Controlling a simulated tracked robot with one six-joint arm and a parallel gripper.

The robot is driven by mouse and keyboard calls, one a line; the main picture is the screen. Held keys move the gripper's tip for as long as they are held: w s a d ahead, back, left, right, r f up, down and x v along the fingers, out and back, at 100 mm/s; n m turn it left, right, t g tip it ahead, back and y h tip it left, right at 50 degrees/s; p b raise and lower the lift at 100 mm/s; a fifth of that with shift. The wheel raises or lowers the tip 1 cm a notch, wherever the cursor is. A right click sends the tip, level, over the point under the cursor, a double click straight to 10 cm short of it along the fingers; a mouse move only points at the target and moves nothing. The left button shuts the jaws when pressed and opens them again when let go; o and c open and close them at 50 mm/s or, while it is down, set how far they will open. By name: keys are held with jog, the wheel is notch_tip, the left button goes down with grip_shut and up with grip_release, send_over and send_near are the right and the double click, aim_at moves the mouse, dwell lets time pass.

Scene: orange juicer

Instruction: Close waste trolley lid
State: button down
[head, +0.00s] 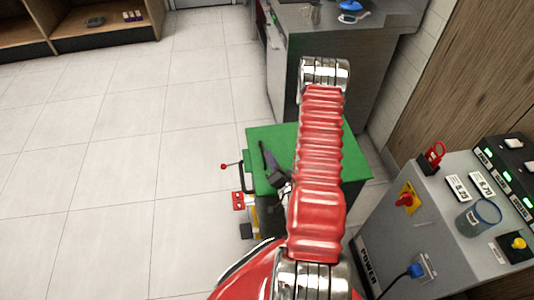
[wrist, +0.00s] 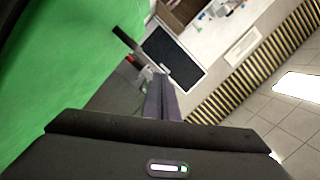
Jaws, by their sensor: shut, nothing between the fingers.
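The waste trolley's lid is a flat green panel (head: 258,136) below the middle of the head view, partly hidden behind my red arm. It also fills the left of the wrist view as a broad green surface (wrist: 50,70). In the head view, my gripper (head: 267,156) is over the left part of the green panel, its dark fingers together. In the wrist view the fingers (wrist: 162,92) are shut and empty, just right of the green surface. I cannot tell whether they touch it. The lid's hinge and any gap under it are hidden.
A black handle (head: 243,172) and a red-knobbed lever (head: 224,167) are at the trolley's left side. A grey power cabinet (head: 385,250) stands close on the right, a metal counter (head: 372,85) behind. The tiled floor (head: 130,130) on the left is clear.

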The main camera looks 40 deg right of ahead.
jog(key=v, duration=0.5)
jog(key=shift+w+a+r, duration=0.2)
jog(key=shift+a+r, duration=0.1)
jog(key=shift+a, duration=0.05)
